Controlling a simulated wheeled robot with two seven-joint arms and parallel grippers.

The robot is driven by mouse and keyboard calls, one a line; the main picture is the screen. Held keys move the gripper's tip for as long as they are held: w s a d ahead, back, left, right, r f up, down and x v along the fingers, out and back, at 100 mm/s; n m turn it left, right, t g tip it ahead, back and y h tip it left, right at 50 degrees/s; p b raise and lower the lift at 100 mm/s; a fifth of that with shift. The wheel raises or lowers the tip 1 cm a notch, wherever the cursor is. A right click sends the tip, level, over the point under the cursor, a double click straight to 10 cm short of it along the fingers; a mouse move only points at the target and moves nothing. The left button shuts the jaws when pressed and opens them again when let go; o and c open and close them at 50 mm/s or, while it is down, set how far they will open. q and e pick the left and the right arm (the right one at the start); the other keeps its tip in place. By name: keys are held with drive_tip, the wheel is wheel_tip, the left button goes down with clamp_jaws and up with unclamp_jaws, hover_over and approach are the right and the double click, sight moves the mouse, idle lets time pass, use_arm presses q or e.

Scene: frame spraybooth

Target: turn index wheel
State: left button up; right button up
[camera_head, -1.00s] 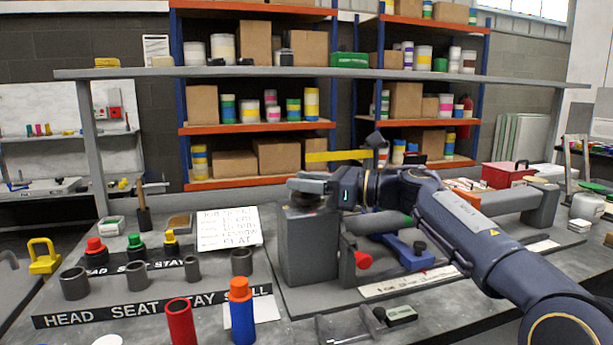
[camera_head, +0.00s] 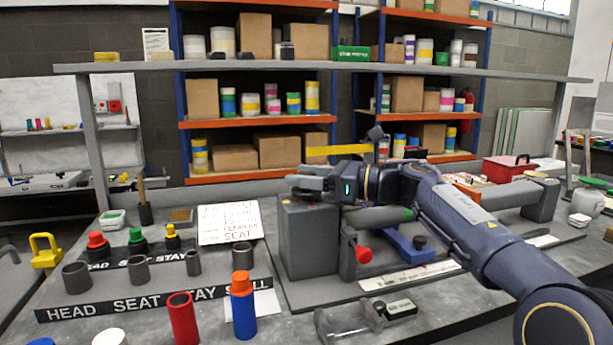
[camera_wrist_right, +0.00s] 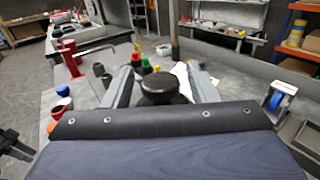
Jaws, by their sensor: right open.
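The index wheel (camera_wrist_right: 160,88) looks like a dark round knob in the right wrist view. It sits between the two grey fingers of my right gripper (camera_wrist_right: 159,70), which are spread apart, one on each side. I cannot tell whether either finger touches it. In the head view my right gripper (camera_head: 302,180) is at the top of a dark grey block (camera_head: 308,240), and the wheel is mostly hidden behind the fingers there.
Red (camera_head: 182,318) and blue (camera_head: 243,312) cylinders stand at the front left of the bench, near grey cups and a lettered strip (camera_head: 150,301). A white card (camera_head: 228,223) leans left of the block. A red-ended handle (camera_head: 363,254) juts from the block's right side.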

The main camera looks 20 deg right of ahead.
drive_tip(key=v, duration=0.7)
drive_tip(key=shift+s+d, duration=0.2)
drive_tip(key=shift+d, duration=0.15)
